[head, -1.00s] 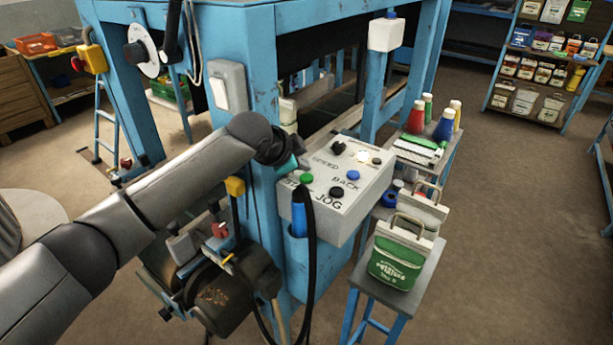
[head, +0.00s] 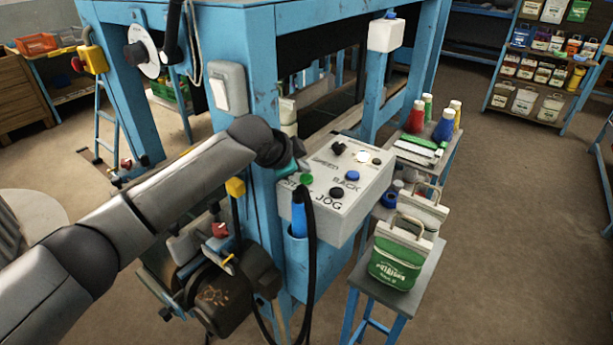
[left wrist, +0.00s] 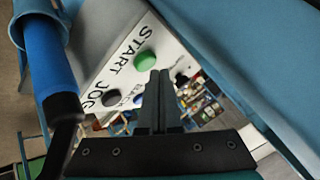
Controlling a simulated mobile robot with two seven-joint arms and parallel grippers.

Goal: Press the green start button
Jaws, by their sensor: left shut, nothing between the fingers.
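The green button (head: 306,178) is a round cap near the left edge of a white sloping control box (head: 345,205). In the left wrist view the green button (left wrist: 145,61) sits beside the word START. My left gripper (head: 298,166) is just above and left of the button in the head view, partly hidden by its own wrist. In the left wrist view its fingers (left wrist: 160,76) are together and empty, with the tips just right of the button. I cannot tell whether they touch the box. My right gripper is not in view.
Black (head: 337,192) and blue (head: 352,175) buttons lie close to the green one. A blue-handled tool (head: 299,215) with a black cable stands in a holder on the box's front left. A blue post (head: 262,130) rises behind my wrist. A green sack (head: 396,262) stands on a low stand.

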